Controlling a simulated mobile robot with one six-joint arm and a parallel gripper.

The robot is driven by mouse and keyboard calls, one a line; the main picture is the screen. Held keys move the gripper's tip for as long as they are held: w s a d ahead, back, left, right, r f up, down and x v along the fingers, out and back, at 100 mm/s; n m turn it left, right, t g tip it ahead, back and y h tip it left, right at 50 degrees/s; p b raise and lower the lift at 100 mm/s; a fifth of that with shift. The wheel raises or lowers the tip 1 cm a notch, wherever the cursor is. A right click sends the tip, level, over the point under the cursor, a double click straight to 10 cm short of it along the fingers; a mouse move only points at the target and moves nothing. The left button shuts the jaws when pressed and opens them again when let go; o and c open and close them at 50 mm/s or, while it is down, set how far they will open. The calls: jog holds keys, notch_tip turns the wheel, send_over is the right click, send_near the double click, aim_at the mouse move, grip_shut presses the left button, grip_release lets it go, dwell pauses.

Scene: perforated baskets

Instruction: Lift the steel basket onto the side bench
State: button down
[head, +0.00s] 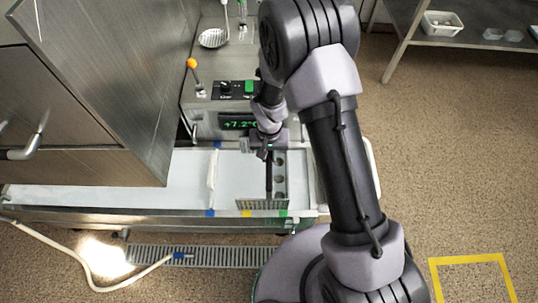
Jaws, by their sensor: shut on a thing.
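The steel basket (262,204) shows as a small perforated grey wall low in the right part of the white-lined trough. A dark bar, which looks like its handle, runs from it up to my gripper (268,153). My gripper points down over the trough and is shut on the basket, apparently at this handle; the fingertips are small and partly hidden by the wrist. I cannot tell whether the basket touches the trough floor. A steel bench (420,38) stands at the upper right, partly cut off by the frame; I cannot tell if it is the side bench.
A control panel with a green display (238,122) and an orange-knobbed lever (191,64) stands behind the trough (100,214). A large steel hood (85,95) rises on the left. A white tub (441,23) sits on the bench. A hose (75,255) and drain grate (200,257) lie in front.

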notch_tip(320, 180, up, 12)
jog(key=p, duration=0.8)
jog(key=shift+r, duration=0.15)
jog(key=shift+d, duration=0.1)
dwell(1.2)
